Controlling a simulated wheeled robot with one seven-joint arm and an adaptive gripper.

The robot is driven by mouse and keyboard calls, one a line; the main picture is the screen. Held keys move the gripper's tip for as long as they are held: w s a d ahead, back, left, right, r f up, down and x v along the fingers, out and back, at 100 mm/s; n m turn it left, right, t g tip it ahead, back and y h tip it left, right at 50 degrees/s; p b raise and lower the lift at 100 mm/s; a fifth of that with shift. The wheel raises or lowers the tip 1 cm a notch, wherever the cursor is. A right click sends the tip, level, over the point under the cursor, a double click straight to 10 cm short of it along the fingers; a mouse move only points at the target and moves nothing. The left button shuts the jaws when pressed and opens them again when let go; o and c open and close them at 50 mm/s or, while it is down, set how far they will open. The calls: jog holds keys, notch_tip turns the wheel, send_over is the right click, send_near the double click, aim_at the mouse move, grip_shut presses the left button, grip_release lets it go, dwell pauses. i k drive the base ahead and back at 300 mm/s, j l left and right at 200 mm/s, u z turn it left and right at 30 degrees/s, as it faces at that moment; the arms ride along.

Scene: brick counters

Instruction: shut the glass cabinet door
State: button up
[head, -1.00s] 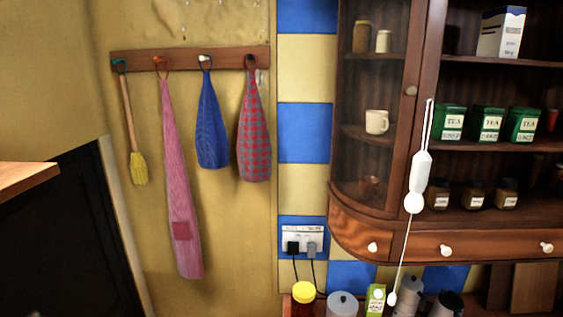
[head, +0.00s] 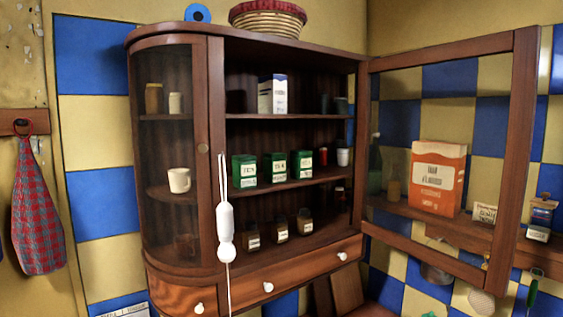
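The glass cabinet door (head: 526,130) stands open on the right of the wooden cabinet (head: 218,100), hinged at the cabinet's right edge and swung out toward me. Its wooden frame surrounds a clear pane. The cabinet's middle compartment is uncovered, with its shelves in plain view. The curved glass section (head: 165,130) on the left, with a small knob on the upright beside it, looks closed. My gripper is not in view.
A white corded object (head: 226,222) hangs in front of the cabinet. Green tea tins (head: 276,168) and jars stand on its shelves. Behind the open door, an orange box (head: 437,178) is on a wall shelf. Drawers (head: 262,285) run below, and a basket (head: 268,19) sits on top.

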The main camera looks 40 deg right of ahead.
aim_at(524, 42)
jog(key=z, duration=1.95)
